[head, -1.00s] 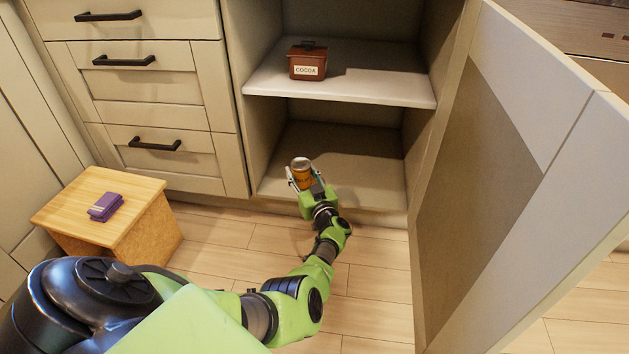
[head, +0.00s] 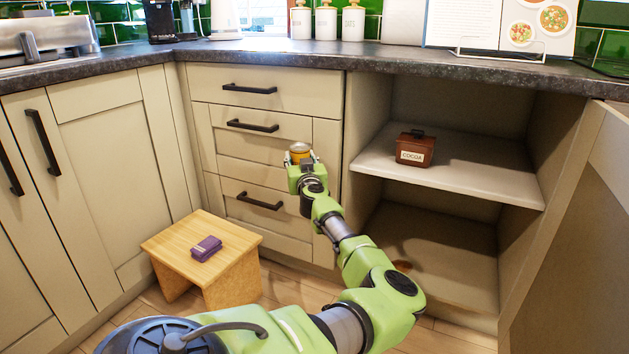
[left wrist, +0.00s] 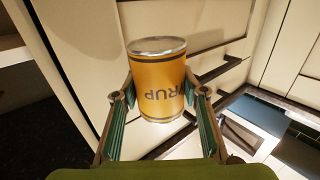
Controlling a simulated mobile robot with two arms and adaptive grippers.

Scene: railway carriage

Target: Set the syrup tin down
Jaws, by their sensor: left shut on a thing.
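The syrup tin (head: 299,152) is a small orange tin with a metal rim, in front of the drawer fronts in the head view. My left gripper (head: 301,161) is shut on it and holds it up in the air. In the left wrist view the tin (left wrist: 158,88) sits between the two green-padded fingers, with part of its dark lettering showing. My right gripper is not in view.
An open cupboard at the right has a cocoa box (head: 415,148) on its upper shelf (head: 470,180). A wooden stool (head: 180,238) with a purple folded item (head: 206,248) stands at the left. The worktop (head: 330,55) holds canisters (head: 326,20) at the back.

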